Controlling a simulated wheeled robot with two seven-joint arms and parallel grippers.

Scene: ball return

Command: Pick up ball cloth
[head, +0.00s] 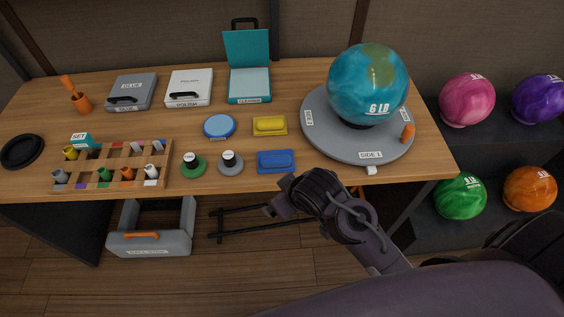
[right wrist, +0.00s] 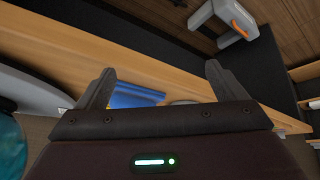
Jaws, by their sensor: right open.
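No thing in view is labelled as the ball cloth. A blue block-like item (head: 277,161), perhaps a folded cloth, lies near the table's front edge, and a similar yellow item (head: 270,125) lies behind it. My right gripper (head: 270,210) is just in front of the table edge, below the blue item in the head view. In the right wrist view my right gripper (right wrist: 157,82) is open and empty. The blue item (right wrist: 135,95) shows beyond and between its fingers, apart from them. My left gripper is not in view.
A turntable (head: 315,137) with a teal ball (head: 368,84) stands at the right. A round blue tin (head: 219,126), green jar (head: 193,165) and grey jar (head: 230,163) stand left of the blue item. A wooden rack (head: 120,163) is further left. The table edge (right wrist: 185,65) crosses the right wrist view.

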